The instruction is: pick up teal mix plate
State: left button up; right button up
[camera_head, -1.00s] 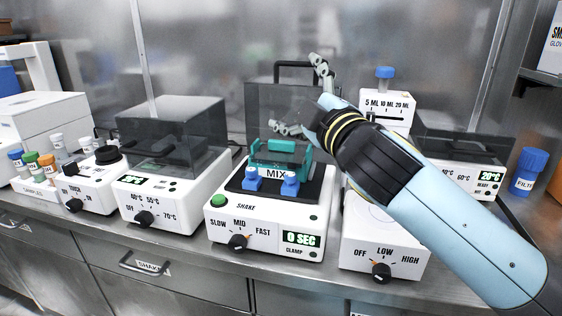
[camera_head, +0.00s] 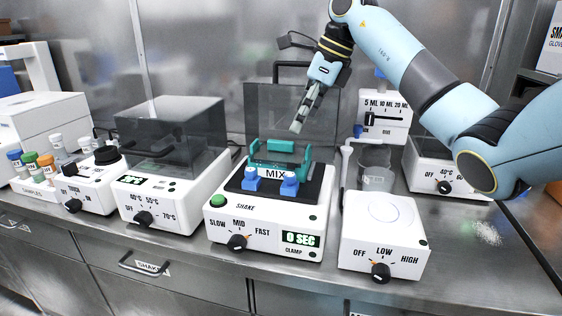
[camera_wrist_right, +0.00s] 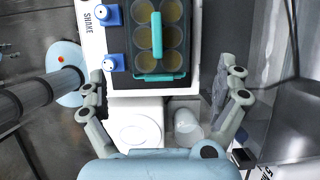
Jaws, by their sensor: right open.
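The teal mix plate (camera_head: 280,146) sits on the black platform of the white shaker (camera_head: 218,222), with a MIX label on its front. In the right wrist view the plate (camera_wrist_right: 157,36) shows several amber wells and a teal bar handle across its middle. Two blue clamps (camera_head: 250,181) stand along the plate's near edge. My right gripper (camera_head: 297,126) points down and left, above and just behind-right of the plate. My left gripper is not in view.
A dark raised lid (camera_head: 322,112) stands behind the plate. A white stirrer (camera_head: 385,232) and a clear beaker (camera_head: 375,170) are to the right. A heater with a smoky cover (camera_head: 170,125) is to the left. A wall bounds the bench behind.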

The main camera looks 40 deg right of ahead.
aim_at(281, 151)
jog(key=x, duration=0.4)
jog(key=shift+w+a+f, duration=0.1)
jog(key=shift+a+f, duration=0.1)
jog(key=shift+f, duration=0.1)
jog(key=x, duration=0.4)
jog(key=shift+w+a+p, duration=0.3)
jog(key=shift+w+a, duration=0.05)
jog(key=shift+a, duration=0.1)
jog(key=shift+w+f, duration=0.1)
jog(key=shift+f, duration=0.25)
jog(key=c, duration=1.3)
jog(key=shift+o, duration=0.2)
